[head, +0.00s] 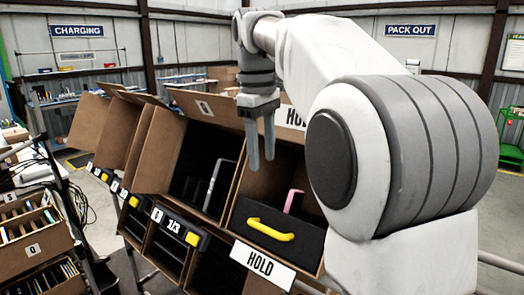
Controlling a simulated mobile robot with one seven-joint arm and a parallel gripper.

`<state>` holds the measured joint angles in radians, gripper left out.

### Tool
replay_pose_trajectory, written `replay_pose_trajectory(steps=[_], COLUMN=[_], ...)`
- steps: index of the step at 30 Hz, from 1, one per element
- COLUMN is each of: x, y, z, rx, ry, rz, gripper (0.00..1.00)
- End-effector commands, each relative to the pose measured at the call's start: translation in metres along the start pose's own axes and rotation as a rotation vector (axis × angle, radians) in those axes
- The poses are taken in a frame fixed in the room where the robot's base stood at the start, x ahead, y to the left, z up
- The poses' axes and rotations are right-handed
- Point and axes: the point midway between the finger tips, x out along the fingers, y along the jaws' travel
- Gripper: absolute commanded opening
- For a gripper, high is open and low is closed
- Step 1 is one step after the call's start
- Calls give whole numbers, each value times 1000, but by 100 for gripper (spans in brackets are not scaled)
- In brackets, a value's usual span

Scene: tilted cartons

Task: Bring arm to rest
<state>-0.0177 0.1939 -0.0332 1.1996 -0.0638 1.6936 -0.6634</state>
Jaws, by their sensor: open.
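My gripper (262,143) hangs at the end of my white and grey arm, fingers pointing down. Its two grey fingers are apart, with nothing visible between them. In the picture it overlaps the upper part of the tilted cartons, in front of the carton (313,238) marked HOLD. I cannot tell how far the fingertips are from the carton's edge. My arm's large shoulder part covers the right of the view and hides what is behind it.
Tilted open cartons (157,150) stand in a row on a rack. One holds an upright grey-framed item (213,186); the HOLD carton holds a dark box with a yellow handle (271,229) and a pink item (292,199). More cartons (30,246) stand at left. Floor shows between.

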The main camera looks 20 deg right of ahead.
Motion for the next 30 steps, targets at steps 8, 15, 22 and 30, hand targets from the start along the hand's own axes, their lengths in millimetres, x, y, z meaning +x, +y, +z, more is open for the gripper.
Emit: replay_pose_trajectory(steps=[8,15,22,30], x=[0,13,39,84], y=[-13,-45,-80,-122], z=[15,51,87,128], rx=[53,189,326,488], ry=[36,128,222,337], rz=[16,47,68,78], gripper=[50,50,50,50])
